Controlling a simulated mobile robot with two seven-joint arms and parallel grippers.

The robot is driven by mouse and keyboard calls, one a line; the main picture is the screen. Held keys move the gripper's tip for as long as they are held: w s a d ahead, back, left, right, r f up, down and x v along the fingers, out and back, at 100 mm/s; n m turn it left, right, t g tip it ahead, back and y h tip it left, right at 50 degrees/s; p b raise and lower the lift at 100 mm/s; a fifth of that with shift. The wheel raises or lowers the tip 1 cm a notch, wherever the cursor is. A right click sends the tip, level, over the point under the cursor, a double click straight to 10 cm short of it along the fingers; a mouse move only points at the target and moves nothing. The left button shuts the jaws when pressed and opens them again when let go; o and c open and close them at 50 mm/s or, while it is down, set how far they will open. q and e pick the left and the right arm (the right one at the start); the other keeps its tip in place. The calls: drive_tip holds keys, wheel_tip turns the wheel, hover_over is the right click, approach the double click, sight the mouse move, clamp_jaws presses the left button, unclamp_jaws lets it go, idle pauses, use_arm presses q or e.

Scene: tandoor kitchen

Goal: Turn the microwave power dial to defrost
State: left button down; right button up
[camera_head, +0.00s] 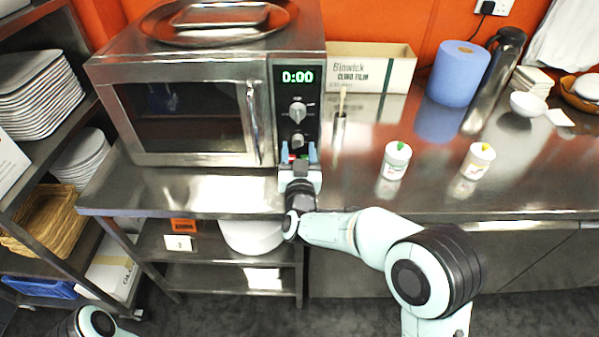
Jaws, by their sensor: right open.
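The steel microwave (190,68) stands on the steel counter with its door shut. Its black control panel shows a green display (297,77) reading 0:00. Below it are an upper dial (298,113) and a lower dial (297,138). The dial labels are too small to read, so I cannot tell which one is for power. My right gripper (298,151) is open and empty, in front of the panel's bottom, just below the lower dial. Its fingers point up towards the dials and cover part of the panel's lower end. Only part of my left arm shows at the bottom left; its gripper is out of view.
A steel holder (339,130) with a wooden stick stands just right of the panel. Two small tubs, one green-topped (396,160) and one yellow-topped (477,162), stand on the counter. A film box (368,68) and blue roll (459,73) are behind. A round tray (165,26) lies atop the microwave.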

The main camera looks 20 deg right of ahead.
use_arm(q)
drive_tip(key=shift+w+f+b, duration=0.2)
drive_tip(key=shift+f+b, duration=0.3)
drive_tip(key=shift+b, duration=0.05)
use_arm(e)
drive_tip(key=v, duration=1.2)
use_arm(q)
drive_tip(key=shift+s, duration=0.1)
use_arm(e)
drive_tip(key=shift+a, duration=0.1)
